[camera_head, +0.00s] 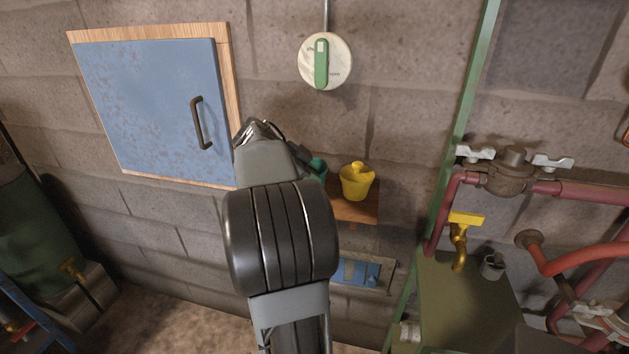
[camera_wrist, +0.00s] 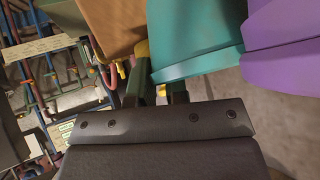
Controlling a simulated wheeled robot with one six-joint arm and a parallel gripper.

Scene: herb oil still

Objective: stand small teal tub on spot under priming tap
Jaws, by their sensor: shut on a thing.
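The small teal tub (camera_head: 318,168) shows in the head view as a sliver behind my arm, left of a yellow tub (camera_head: 357,183) at the wooden shelf (camera_head: 355,211). In the wrist view the teal tub (camera_wrist: 196,38) is large and close, its edge at the fingers. My gripper (camera_wrist: 156,92) is shut on it; my arm hides the fingers in the head view. A yellow tap (camera_head: 460,240) sticks out at the right over a green surface (camera_head: 470,310). I cannot tell whether it is the priming tap, and no marked spot is clear.
A small grey cup (camera_head: 492,266) stands beside the yellow tap. A green post (camera_head: 462,130) rises between shelf and pipes (camera_head: 585,190). A blue cabinet door (camera_head: 155,105) is at the upper left. A purple thing (camera_wrist: 285,45) is next to the teal tub in the wrist view.

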